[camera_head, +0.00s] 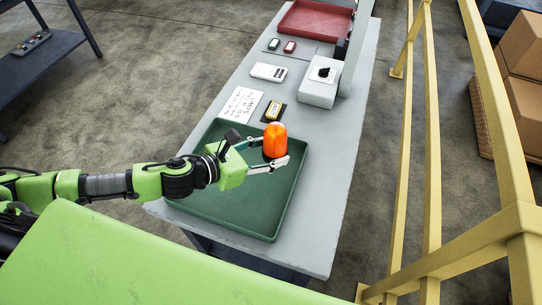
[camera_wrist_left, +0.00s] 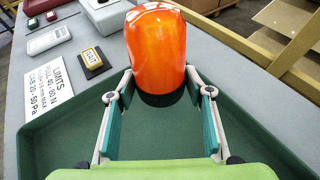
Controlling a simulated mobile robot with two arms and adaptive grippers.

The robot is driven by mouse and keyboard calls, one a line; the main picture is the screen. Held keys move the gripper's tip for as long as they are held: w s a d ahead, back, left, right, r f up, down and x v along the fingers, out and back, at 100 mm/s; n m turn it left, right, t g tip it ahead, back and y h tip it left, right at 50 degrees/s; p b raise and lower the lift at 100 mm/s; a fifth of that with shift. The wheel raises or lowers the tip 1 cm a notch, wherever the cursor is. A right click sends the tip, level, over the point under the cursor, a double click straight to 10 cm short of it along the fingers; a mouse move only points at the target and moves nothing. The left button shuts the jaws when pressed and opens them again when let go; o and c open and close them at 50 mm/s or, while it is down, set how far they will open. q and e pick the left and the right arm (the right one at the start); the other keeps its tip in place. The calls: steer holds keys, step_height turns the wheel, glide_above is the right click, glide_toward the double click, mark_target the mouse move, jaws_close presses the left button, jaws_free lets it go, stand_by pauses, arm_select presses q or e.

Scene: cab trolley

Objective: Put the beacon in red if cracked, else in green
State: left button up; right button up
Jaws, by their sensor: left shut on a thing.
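The orange beacon (camera_head: 275,140) has a dark base and is held upright between the fingers of my left gripper (camera_head: 268,156), over the green tray (camera_head: 240,234). In the left wrist view the beacon (camera_wrist_left: 157,50) fills the middle, between the fingertips (camera_wrist_left: 158,92). The side of its dome facing that camera looks smooth, with no crack that I can make out; its far side is hidden. I cannot tell whether its base touches the tray floor. The red tray (camera_head: 313,22) is at the far end of the table, empty as far as it shows. My right gripper is not in view.
On the grey table (camera_head: 330,150) are a text card (camera_head: 241,104), a yellow device on a dark pad (camera_head: 273,111), a white handheld device (camera_head: 268,72), a white box with a black knob (camera_head: 320,82) and green and red buttons (camera_head: 281,45). Yellow railing (camera_head: 432,150) runs along the right.

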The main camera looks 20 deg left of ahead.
mark_target(271, 157)
arm_select(q)
steer(key=shift+w+f, duration=0.45)
step_height(271, 157, down, 2)
steer(key=shift+f, duration=0.45)
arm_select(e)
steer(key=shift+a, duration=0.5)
arm_select(q)
steer(key=shift+f, duration=0.15)
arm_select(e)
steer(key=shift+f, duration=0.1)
arm_select(q)
steer(key=o, duration=1.3)
steer(key=shift+f, duration=0.1)
steer(key=shift+c, duration=0.2)
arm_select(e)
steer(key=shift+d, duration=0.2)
